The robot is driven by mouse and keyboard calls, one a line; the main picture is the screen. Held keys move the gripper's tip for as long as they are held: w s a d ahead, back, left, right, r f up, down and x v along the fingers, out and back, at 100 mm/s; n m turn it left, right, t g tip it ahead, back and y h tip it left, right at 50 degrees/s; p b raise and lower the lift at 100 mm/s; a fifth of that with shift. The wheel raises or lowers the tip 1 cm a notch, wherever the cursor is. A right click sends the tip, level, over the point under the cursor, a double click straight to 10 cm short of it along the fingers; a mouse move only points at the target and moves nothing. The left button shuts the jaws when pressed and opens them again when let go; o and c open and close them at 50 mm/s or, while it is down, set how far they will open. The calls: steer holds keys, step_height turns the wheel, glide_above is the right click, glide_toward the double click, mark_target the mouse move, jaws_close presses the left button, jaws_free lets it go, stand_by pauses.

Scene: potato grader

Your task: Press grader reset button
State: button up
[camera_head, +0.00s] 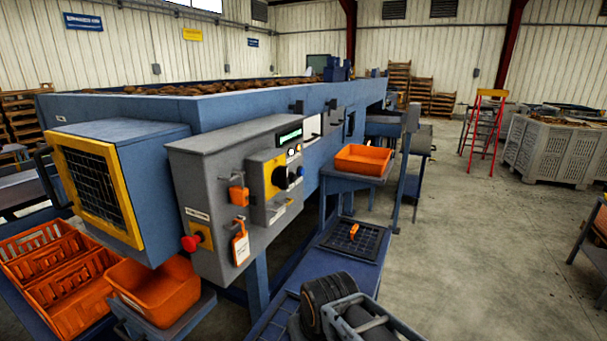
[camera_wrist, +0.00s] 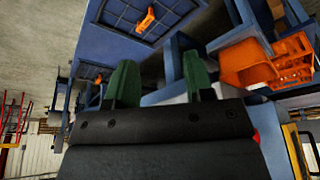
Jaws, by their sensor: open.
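The grader's grey control box (camera_head: 212,200) is on the near side of the blue machine, left of centre in the head view. I cannot tell which is the reset button. A red mushroom button (camera_head: 190,243) sticks out lower left on a yellow plate. My gripper (camera_wrist: 160,78) shows two green fingers spread apart, empty, in the wrist view. The control box is not clearly seen there. My arm fills the bottom of the head view, right of the box.
Orange tags (camera_head: 240,247) hang on the box front. An orange bin (camera_head: 362,158) stands on a blue stand beyond it. Another orange bin (camera_head: 152,288) and orange crates (camera_head: 55,265) are at lower left. Open concrete floor (camera_head: 455,230) lies to the right.

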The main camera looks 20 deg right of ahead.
jaws_close()
stand_by(1.3)
